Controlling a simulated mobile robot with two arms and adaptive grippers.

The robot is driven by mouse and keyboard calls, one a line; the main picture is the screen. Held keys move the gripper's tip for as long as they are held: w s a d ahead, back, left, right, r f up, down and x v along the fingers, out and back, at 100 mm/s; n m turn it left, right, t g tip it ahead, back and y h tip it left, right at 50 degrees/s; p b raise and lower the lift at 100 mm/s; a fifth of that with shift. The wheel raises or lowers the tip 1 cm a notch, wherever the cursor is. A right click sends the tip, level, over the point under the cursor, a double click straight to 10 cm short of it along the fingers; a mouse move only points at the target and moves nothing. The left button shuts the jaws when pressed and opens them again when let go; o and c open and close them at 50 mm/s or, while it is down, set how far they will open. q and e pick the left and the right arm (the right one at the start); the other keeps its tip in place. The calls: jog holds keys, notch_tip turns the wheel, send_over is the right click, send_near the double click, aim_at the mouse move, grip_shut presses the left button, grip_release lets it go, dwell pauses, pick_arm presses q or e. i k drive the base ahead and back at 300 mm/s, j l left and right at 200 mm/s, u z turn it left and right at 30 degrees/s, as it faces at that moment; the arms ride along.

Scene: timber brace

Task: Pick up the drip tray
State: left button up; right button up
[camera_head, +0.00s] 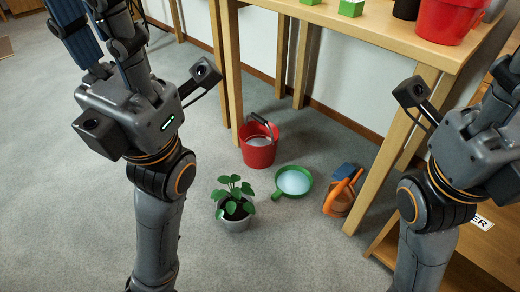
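A round green dish with a pale inside (294,181) lies on the grey floor between a red bucket and an orange-handled item; it looks like the drip tray, but I cannot be sure. A short green projection sticks out at its lower left. My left gripper (88,18) is at the upper left, far from the dish, with its fingers pointing up and its tips cut by the top edge. My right gripper (505,90) is at the right edge, partly out of frame. Neither is near the dish, and I see nothing held.
A potted plant (235,206), a red bucket (258,146) and an orange-handled container (341,199) surround the dish. A wooden table (345,26) stands behind, its legs close by, with green blocks (351,7) and a red pot (446,22) on top. Floor at left is clear.

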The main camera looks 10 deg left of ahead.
aim_at(292, 181)
jog(key=i+j+z, duration=0.15)
jog(key=j, duration=0.2)
jog(key=i+j+z, duration=0.1)
jog(key=i+j, duration=0.15)
jog(key=i+j+z, duration=0.15)
jog(key=j, duration=0.35)
jog(key=i+j+z, duration=0.1)
jog(key=j, duration=0.3)
jog(key=i, duration=0.05)
